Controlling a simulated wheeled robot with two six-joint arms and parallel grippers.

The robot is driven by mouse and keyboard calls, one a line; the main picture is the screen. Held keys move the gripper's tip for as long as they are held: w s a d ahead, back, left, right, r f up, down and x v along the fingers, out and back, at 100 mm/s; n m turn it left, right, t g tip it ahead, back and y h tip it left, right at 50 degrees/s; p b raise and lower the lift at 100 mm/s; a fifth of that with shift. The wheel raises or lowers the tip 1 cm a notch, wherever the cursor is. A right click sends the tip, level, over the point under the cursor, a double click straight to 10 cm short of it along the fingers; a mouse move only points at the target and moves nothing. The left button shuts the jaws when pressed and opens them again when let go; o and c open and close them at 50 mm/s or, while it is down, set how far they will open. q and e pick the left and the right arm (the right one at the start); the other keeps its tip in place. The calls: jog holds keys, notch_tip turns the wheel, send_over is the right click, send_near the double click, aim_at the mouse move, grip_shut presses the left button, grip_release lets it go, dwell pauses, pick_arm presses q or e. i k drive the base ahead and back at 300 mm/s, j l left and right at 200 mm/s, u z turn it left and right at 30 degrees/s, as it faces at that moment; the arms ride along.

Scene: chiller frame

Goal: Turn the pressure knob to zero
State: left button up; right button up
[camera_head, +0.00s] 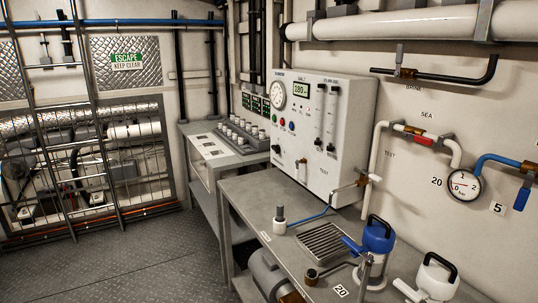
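A white control panel (345,122) stands at the back of the grey bench. It carries a round dial gauge (278,95), a green-lit display reading about 180 (301,90), two vertical flow tubes and small coloured buttons. A second round gauge (463,186) is on the wall piping at the right. Neither of my grippers shows.
A ladder (45,125) stands at the left. The dark floor (150,250) left of the bench is clear.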

aim_at(277, 149)
jog(key=i, duration=0.25)
jog(key=k+j+z, duration=0.1)
jog(key=z, duration=0.2)
jog(key=k+z, duration=0.15)
jog(key=z, duration=0.2)
jog(key=i+j+z, duration=0.2)
jog(key=j, duration=0.25)
jog(key=i+j+z, duration=0.15)
jog(key=j, duration=0.35)
jog(key=i+j+z, duration=0.2)
jog(key=j, duration=0.35)
jog(key=j+z, duration=0.2)
jog(key=j, duration=0.3)
